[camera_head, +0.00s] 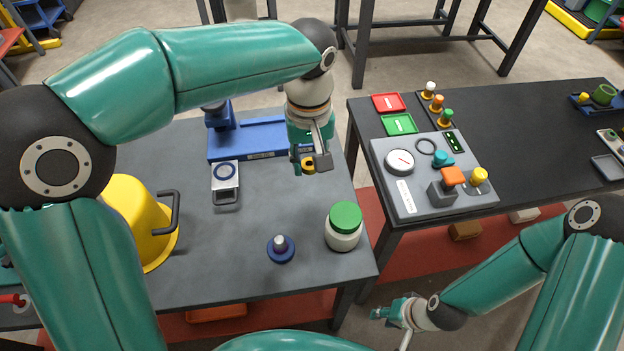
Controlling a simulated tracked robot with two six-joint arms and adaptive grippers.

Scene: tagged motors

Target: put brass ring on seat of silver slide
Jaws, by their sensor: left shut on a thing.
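My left gripper (310,162) is shut on the brass ring (307,163) and holds it above the left table, in front of the blue fixture's right end. The fingers hide part of the ring. The silver slide (226,187) lies to the left of the gripper, at the front of the blue fixture (258,140). A round dark mark, which may be its seat (226,170), shows on its upper part and looks empty. A handle loop is at its near end. My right gripper (392,326) is low, off the tables' front edge, its fingers apart and empty.
A blue base with a silver peg (281,249) and a green-lidded white jar (344,226) stand near the front. A yellow bucket (151,222) is at the left. The right table (370,142) carries a control panel (440,178). The grey tabletop between slide and jar is clear.

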